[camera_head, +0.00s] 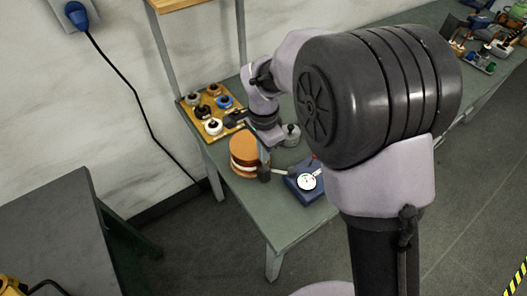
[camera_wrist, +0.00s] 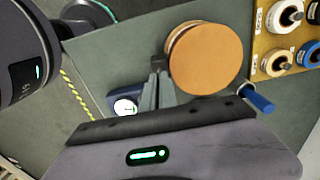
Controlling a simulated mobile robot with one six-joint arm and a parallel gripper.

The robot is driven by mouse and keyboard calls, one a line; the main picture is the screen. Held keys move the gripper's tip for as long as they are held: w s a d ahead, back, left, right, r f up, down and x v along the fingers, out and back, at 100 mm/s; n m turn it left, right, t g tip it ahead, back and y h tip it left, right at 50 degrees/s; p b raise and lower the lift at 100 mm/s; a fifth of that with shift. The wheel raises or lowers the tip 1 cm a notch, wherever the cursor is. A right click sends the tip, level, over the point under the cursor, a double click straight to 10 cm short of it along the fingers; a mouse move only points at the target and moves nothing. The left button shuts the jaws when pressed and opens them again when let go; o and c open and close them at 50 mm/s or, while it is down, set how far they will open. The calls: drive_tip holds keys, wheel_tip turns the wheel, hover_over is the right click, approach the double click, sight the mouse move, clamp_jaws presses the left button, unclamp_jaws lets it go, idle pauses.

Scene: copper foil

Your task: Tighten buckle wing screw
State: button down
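A round orange roll (camera_head: 246,150), likely the copper foil, with a pale band at its side, sits on the green bench. It shows as a flat orange disc in the wrist view (camera_wrist: 207,57). A small dark block (camera_wrist: 157,62) stands against the roll's left edge, and is dark in the head view too (camera_head: 264,174); it may be the buckle. My gripper (camera_wrist: 158,78) points at this block, its grey fingers close together with the tips at or just before it. I cannot make out a wing screw or whether the fingers pinch anything. The gripper in the head view (camera_head: 264,158) is beside the roll.
A blue box with a white dial (camera_head: 306,183) stands close right of the gripper. A wooden board (camera_wrist: 268,42) with several coloured ringed pieces lies behind the roll. A blue handle (camera_wrist: 258,98) lies near the roll. The bench's front end is clear.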

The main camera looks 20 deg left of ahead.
drive_tip(key=c, duration=1.7)
unclamp_jaws()
wheel_tip(320, 180, up, 17)
drive_tip(key=p, duration=0.5)
drive_tip(key=shift+r+p, duration=0.15)
drive_tip(key=shift+p, duration=0.15)
drive_tip(key=s+d+r+n+t+y+b, duration=0.1)
drive_tip(key=s+d+t+b, duration=0.1)
drive_tip(key=s+d+b, duration=0.5)
drive_tip(key=s+d+r+n+t+y, duration=0.15)
drive_tip(key=s+d, duration=0.25)
drive_tip(key=d, duration=0.8)
drive_tip(key=s+d+f, duration=0.1)
drive_tip(key=s, duration=0.1)
drive_tip(key=s+d+f+n+t+b, duration=0.1)
drive_tip(key=s+f, duration=0.1)
drive_tip(key=s+d+f+t, duration=0.1)
drive_tip(key=s, duration=0.1)
drive_tip(key=shift+s+d+f+h+b, duration=0.2)
drive_tip(key=shift+s+d+h+b, duration=0.05)
drive_tip(key=shift+s+b, duration=0.15)
